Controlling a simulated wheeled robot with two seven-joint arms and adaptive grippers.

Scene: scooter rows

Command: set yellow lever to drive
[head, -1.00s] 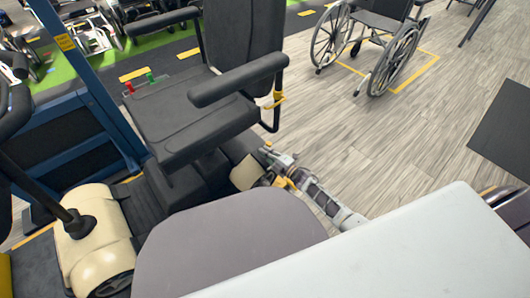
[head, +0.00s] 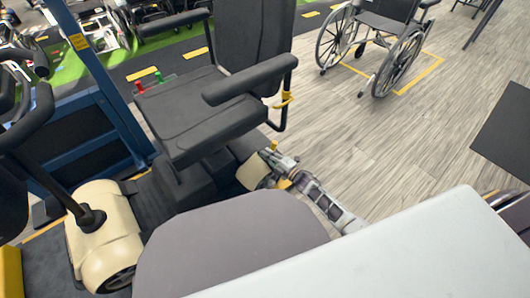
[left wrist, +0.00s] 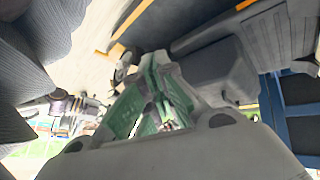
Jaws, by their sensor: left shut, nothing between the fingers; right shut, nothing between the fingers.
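A scooter with a black seat (head: 200,110) and beige body (head: 105,240) stands at the left in the head view. A small yellow knob (head: 274,145), which looks like the lever, shows low behind the seat, near the beige rear cover (head: 252,172). Another yellow part (head: 284,184) shows just below my right gripper; I cannot tell which is the lever. My right gripper (head: 272,170) is shut and empty, close beside both yellow parts; contact is unclear. My left gripper (left wrist: 153,65) shows only in the left wrist view, with green fingers, shut and empty.
A blue post (head: 95,75) stands left of the seat. A wheelchair (head: 375,45) stands at the upper right. Grey wood-look floor (head: 400,140) is open behind the scooter. Red and green knobs (head: 148,82) show at the seat's left side.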

